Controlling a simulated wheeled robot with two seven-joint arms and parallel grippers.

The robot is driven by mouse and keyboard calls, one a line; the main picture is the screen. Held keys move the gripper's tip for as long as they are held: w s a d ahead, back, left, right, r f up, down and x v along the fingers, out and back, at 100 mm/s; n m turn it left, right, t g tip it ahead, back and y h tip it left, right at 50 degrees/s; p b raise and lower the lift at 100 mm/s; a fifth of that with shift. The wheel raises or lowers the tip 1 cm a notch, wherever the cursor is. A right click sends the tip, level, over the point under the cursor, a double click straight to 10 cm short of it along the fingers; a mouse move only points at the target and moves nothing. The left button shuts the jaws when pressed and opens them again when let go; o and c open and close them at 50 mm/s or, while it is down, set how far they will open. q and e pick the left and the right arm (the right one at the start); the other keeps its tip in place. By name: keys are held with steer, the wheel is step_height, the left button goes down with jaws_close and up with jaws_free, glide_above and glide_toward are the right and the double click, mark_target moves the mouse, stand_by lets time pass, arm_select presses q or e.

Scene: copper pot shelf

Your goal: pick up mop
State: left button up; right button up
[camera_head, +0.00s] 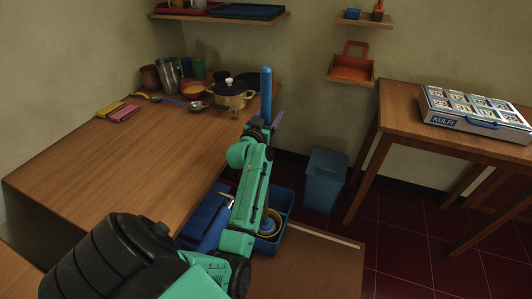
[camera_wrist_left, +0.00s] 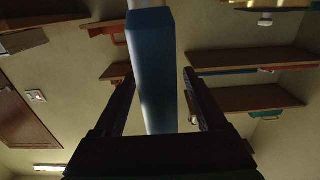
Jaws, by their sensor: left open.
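The mop shows as an upright blue handle (camera_head: 266,92) beyond the far right corner of the wooden counter. Its lower part is hidden behind my arm. My left gripper (camera_head: 263,121) is open at the handle. In the left wrist view the blue handle (camera_wrist_left: 153,75) stands between the two open fingers (camera_wrist_left: 160,100), with a visible gap on the right side. Whether the left finger touches it, I cannot tell. My right gripper is not in view.
The wooden counter (camera_head: 120,165) holds a pot (camera_head: 232,97), cups and sponges (camera_head: 123,112). A blue bin (camera_head: 325,180) stands on the floor. A blue container (camera_head: 283,198) sits below my arm. A table (camera_head: 400,100) with a KULFI box (camera_head: 470,115) is at the right.

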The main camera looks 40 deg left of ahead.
arm_select(q)
steer(key=shift+s, duration=0.1)
jaws_close()
steer(key=shift+d, duration=0.1)
stand_by(1.0)
steer(key=shift+r, duration=0.1)
